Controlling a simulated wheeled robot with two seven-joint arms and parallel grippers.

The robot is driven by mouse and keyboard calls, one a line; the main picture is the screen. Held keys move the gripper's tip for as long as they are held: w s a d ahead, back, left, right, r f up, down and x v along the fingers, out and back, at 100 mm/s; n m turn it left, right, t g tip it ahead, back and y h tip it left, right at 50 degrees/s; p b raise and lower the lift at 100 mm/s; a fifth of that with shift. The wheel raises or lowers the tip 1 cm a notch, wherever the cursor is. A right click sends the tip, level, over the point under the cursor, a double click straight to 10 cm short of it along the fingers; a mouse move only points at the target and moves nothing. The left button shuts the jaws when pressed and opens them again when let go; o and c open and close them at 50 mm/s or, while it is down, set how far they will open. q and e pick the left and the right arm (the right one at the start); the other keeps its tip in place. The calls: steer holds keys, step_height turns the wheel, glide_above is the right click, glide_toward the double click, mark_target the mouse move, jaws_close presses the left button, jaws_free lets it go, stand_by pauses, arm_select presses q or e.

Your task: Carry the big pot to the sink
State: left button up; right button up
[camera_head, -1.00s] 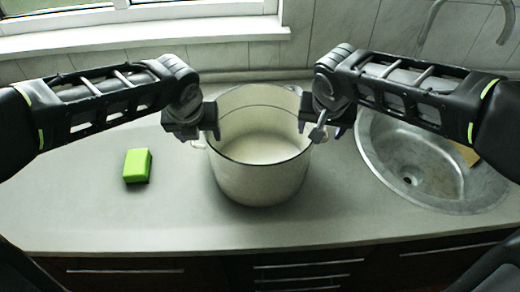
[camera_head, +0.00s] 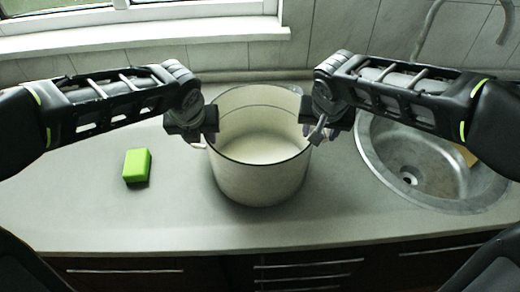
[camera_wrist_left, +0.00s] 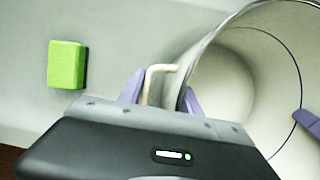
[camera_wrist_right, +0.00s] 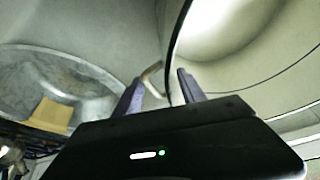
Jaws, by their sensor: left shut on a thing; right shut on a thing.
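The big pot (camera_head: 258,182), cream enamel with a dark rim, is upright on the counter, left of the round metal sink (camera_head: 437,204). It looks empty inside. My left gripper (camera_head: 203,138) is shut on the pot's left side. In the left wrist view its fingers (camera_wrist_left: 162,92) straddle the handle and wall, one finger inside the pot. My right gripper (camera_head: 318,130) is shut on the pot's right side. In the right wrist view its fingers (camera_wrist_right: 160,92) sit either side of the handle and rim. I cannot tell whether the pot's base is slightly off the counter.
A green sponge (camera_head: 136,165) lies on the counter to the left. A tan block (camera_wrist_right: 53,115) shows in the sink. The faucet (camera_head: 428,28) rises behind the sink. A window sill (camera_head: 140,42) runs along the back. The counter (camera_head: 110,220) is clear in front.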

arm_select(q)
jaws_close()
arm_select(e)
steer(key=shift+a, duration=0.1)
jaws_close()
arm_select(q)
steer(key=shift+d, duration=0.1)
